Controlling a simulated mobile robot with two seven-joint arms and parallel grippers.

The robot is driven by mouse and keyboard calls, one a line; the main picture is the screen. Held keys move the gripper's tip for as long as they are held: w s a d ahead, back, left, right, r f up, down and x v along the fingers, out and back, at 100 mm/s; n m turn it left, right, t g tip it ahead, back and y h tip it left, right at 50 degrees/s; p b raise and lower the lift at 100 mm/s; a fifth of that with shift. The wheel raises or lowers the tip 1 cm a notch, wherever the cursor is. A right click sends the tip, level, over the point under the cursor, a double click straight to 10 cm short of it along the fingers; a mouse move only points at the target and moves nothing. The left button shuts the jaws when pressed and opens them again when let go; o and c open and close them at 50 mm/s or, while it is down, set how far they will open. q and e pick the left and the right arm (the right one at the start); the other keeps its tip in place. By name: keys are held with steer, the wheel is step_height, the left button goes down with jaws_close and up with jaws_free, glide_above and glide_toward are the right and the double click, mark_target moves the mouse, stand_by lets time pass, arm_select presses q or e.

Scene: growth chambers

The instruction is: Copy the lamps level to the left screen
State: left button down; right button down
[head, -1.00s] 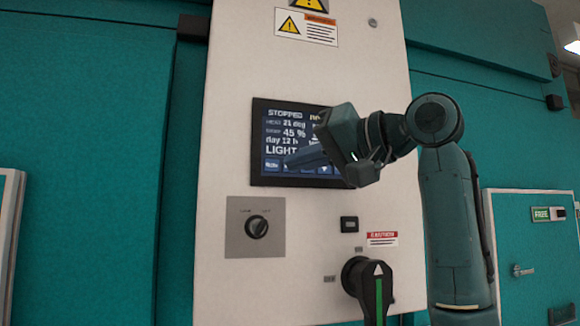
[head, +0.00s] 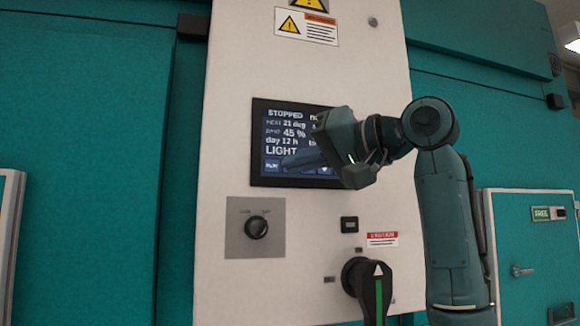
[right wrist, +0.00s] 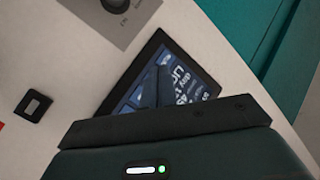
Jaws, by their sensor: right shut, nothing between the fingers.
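The screen (head: 270,178) is a dark-framed panel on a white cabinet front. I read "STOPPED", "21 deg", "45 %", "day 12 h" and "LIGHT" on it. My right gripper covers its right part, and any value after "LIGHT" is hidden. My right gripper (head: 287,163) is shut and empty, with its fingers in front of the lower screen. I cannot tell whether they touch it. In the right wrist view the screen (right wrist: 196,75) appears rotated and partly hidden by the gripper body. My left gripper is not in view.
Below the screen are a rotary knob (head: 257,228) on a grey plate, a small black switch (head: 349,225) and a large black handle with a green stripe (head: 378,292). Warning labels (head: 307,27) sit above. A door with a "FREE" sign (head: 541,214) is at the right.

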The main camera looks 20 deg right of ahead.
steer(key=shift+w, duration=0.3)
stand_by(0.6)
steer(key=shift+s+b, duration=0.35)
steer(key=shift+s, duration=0.35)
steer(key=s+b, duration=0.2)
steer(key=s, duration=0.3)
steer(key=shift+d, duration=0.1)
steer(key=shift+r, duration=0.1)
stand_by(2.2)
